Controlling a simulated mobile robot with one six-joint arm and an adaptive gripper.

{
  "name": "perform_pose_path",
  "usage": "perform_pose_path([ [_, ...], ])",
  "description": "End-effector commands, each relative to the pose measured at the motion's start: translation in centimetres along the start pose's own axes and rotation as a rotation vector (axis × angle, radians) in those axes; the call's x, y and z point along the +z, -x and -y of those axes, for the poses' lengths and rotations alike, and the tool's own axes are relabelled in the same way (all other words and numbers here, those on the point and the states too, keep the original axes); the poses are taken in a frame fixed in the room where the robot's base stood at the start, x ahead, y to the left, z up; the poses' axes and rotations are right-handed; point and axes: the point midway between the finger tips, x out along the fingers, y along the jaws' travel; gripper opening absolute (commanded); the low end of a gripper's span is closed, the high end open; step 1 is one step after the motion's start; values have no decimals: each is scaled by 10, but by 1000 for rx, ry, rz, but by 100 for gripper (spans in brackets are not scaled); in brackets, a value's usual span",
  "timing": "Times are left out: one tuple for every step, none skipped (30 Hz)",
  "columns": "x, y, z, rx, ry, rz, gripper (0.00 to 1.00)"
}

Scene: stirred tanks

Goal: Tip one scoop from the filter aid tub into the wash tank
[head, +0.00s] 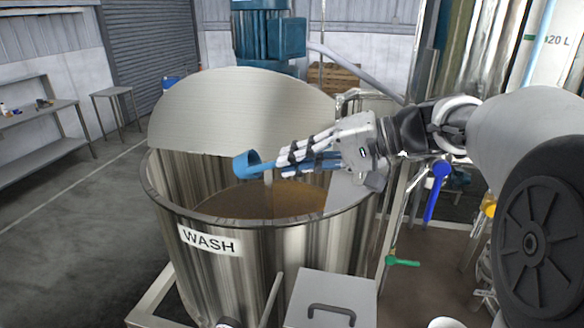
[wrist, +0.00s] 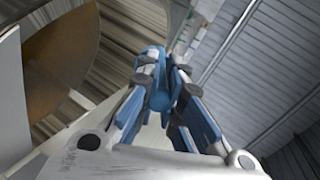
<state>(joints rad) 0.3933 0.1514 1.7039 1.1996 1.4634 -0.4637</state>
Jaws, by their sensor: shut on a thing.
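The wash tank (head: 290,255) is a steel vessel labelled WASH, with brown liquid (head: 255,202) inside. Its lid (head: 240,110) stands raised at the back. My gripper (head: 290,158) is above the right part of the tank's opening, shut on the handle of a blue scoop (head: 247,163). The scoop's cup is over the opening, inside the rim, and looks turned on its side; its contents are hidden. In the wrist view the fingers close around the blue handle (wrist: 160,94), with the brown liquid (wrist: 65,50) at left. No tub marked filter aid is readable.
A grey box with a dark handle (head: 330,305) stands in front of the tank. A partly cut-off white round thing (head: 445,322) is at the bottom edge. Blue (head: 437,190) and green (head: 403,262) valve handles stand at right. Floor at left is clear.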

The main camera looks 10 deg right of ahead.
Motion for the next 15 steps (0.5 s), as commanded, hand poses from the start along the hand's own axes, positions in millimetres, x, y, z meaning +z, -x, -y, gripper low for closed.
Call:
perform_pose_path([
  [1,-1,-7,-16,-2,-5,0],
  [1,-1,-8,-25,-1,-7,0],
  [2,0,-10,-38,-1,-9,0],
  [2,0,-11,-49,-1,-12,0],
  [2,1,-12,-59,-1,-14,0],
  [2,1,-14,-71,0,-17,0],
  [2,1,-15,-82,-1,-18,0],
  [3,0,-16,-92,-1,-19,0],
  [3,0,-17,-105,-2,-21,0],
  [3,0,-18,-115,-2,-24,0],
  [3,1,-20,-125,-2,-27,0],
  [4,1,-21,-138,-2,-29,0],
  [4,1,-22,-148,-2,-32,0],
  [4,1,-23,-159,-1,-34,0],
  [5,1,-25,-172,-1,-36,0],
])
